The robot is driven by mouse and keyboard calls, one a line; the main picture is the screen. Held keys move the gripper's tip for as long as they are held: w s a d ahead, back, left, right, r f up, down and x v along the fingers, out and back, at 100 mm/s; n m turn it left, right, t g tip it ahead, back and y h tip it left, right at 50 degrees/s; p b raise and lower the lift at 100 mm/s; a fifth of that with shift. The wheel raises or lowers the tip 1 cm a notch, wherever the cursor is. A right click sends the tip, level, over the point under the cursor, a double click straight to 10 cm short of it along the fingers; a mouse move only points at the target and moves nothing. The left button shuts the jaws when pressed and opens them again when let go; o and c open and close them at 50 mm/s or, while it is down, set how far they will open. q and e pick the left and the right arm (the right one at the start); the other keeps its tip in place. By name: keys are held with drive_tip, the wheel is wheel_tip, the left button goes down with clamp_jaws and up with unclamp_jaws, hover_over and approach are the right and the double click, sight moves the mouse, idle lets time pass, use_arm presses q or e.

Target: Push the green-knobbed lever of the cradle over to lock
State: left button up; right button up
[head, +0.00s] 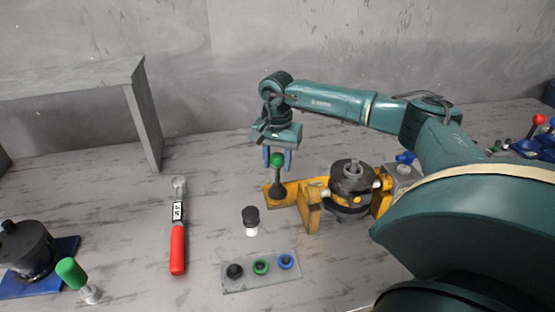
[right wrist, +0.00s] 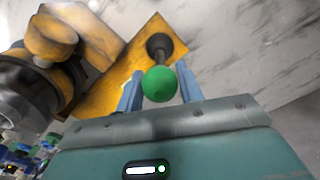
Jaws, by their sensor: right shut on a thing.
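The yellow cradle (head: 311,214) stands on the table right of centre and holds a dark round motor (head: 351,184). Its lever has a green knob (head: 277,160) on a dark stem rising from a dark base at the cradle's left end. My right gripper (head: 277,162) comes down from above, its two blue fingers around the green knob. In the right wrist view the green knob (right wrist: 159,84) sits between the fingers (right wrist: 159,92), with the stem and the yellow cradle (right wrist: 110,90) beyond. The right gripper is shut on the knob. My left gripper is not in view.
A red-handled tool (head: 178,240), a black-and-white piece (head: 251,220) and a plate with coloured rings (head: 262,284) lie left of and in front of the cradle. A second dark motor (head: 25,250) and a green-handled piece (head: 72,273) are at lower left. A grey shelf (head: 145,115) stands behind left.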

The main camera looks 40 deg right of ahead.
drive_tip(key=shift+w+a, duration=0.4)
drive_tip(key=shift+a, duration=0.45)
drive_tip(key=shift+w+a+f, duration=0.2)
drive_tip(key=shift+w+a, duration=0.2)
drive_tip(key=shift+a, duration=0.15)
